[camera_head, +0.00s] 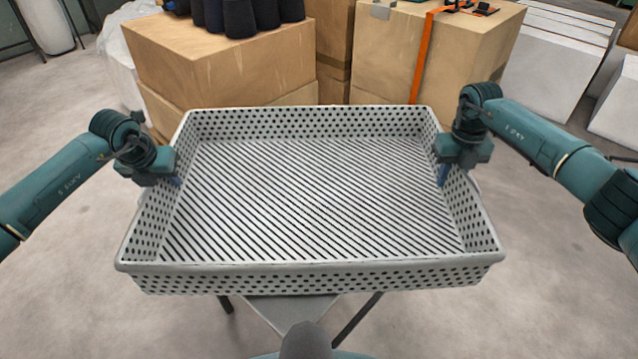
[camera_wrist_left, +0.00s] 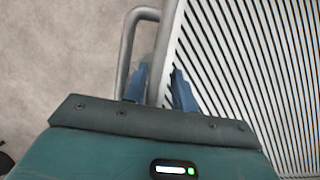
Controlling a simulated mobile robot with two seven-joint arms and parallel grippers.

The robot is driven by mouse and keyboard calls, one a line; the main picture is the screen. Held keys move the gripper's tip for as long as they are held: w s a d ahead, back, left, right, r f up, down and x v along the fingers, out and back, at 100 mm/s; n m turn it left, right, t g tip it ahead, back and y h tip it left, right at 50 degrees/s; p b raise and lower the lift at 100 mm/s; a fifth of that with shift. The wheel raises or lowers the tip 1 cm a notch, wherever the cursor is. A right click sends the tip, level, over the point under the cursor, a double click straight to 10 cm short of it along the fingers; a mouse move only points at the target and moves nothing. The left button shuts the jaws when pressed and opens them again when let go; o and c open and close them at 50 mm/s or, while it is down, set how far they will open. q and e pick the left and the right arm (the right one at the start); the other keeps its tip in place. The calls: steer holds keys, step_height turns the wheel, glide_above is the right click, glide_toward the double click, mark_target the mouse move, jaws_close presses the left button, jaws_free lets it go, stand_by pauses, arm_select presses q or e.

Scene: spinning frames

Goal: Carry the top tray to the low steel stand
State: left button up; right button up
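A large, empty, light-grey perforated tray (camera_head: 310,268) with a slotted floor fills the middle of the head view. It looks level. My left gripper (camera_head: 172,178) is at its left wall, and my right gripper (camera_head: 446,172) is at its right wall, each with a blue finger inside the tray. In the left wrist view my left gripper (camera_wrist_left: 160,88) has one finger on each side of the tray's rim, beside a bent grey handle (camera_wrist_left: 126,50). A grey metal stand (camera_head: 290,312) with dark legs shows below the tray's near edge; the tray hides most of it, and I cannot tell whether they touch.
Cardboard boxes (camera_head: 215,65) with dark spools (camera_head: 240,18) on top stand behind the tray. Another box (camera_head: 465,55) with an orange strap is at the back right, near white blocks (camera_head: 555,65). Concrete floor (camera_head: 540,270) is clear on both sides.

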arm_select(q)
steer(key=v, duration=1.1)
steer(key=shift+r, duration=0.1)
steer(key=shift+s+r, duration=0.1)
arm_select(e)
steer(key=shift+r, duration=0.3)
step_height(320, 180, up, 12)
steer(key=shift+f, duration=0.2)
steer(key=shift+f, duration=0.1)
